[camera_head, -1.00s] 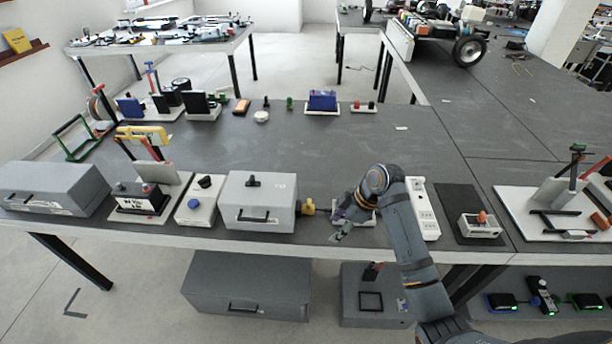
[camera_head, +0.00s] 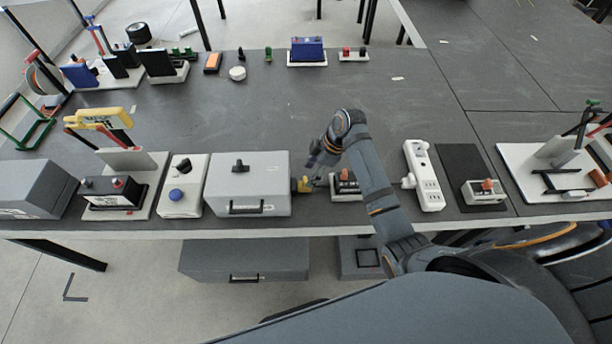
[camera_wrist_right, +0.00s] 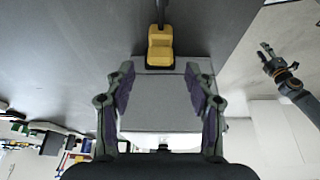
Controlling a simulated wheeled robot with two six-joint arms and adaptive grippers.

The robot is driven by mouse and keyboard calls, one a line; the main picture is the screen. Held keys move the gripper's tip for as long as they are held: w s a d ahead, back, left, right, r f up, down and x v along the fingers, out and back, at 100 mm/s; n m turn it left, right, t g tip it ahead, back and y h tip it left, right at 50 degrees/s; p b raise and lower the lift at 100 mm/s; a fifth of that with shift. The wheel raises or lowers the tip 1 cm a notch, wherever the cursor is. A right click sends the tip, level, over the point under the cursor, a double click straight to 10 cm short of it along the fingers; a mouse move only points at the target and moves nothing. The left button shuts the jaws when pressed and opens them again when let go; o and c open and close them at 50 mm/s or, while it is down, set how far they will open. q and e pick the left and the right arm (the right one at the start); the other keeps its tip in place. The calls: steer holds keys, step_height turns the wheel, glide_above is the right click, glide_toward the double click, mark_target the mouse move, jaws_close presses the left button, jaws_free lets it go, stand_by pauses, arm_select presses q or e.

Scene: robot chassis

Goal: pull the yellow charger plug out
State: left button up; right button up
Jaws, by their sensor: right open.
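The yellow charger plug (camera_head: 303,185) sits at the right side of the grey box (camera_head: 236,190) near the table's front. In the right wrist view the plug (camera_wrist_right: 160,46) stands against the box (camera_wrist_right: 160,95), with a dark cable running up from it. My right gripper (camera_head: 315,170) is just beside the plug in the head view. In the wrist view its open fingers (camera_wrist_right: 160,88) are empty, with the plug centred beyond the tips. What seems to be my left gripper (camera_wrist_right: 268,52) shows small at the right of the wrist view; its jaws are unclear.
A blue-button box (camera_head: 182,190) stands left of the grey box. The table is clear behind the grey box.

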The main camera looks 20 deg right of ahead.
mark_target(306, 180)
steer(key=x, duration=0.3)
steer(key=shift+a+f, duration=0.2)
steer(key=shift+f, duration=0.3)
steer(key=shift+c, duration=0.2)
jaws_close()
steer(key=d+p, duration=0.1)
steer(key=d, duration=0.1)
steer(key=s+d, duration=0.1)
steer(key=shift+d+p, duration=0.35)
steer(key=shift+p, duration=0.05)
steer(key=shift+d, duration=0.1)
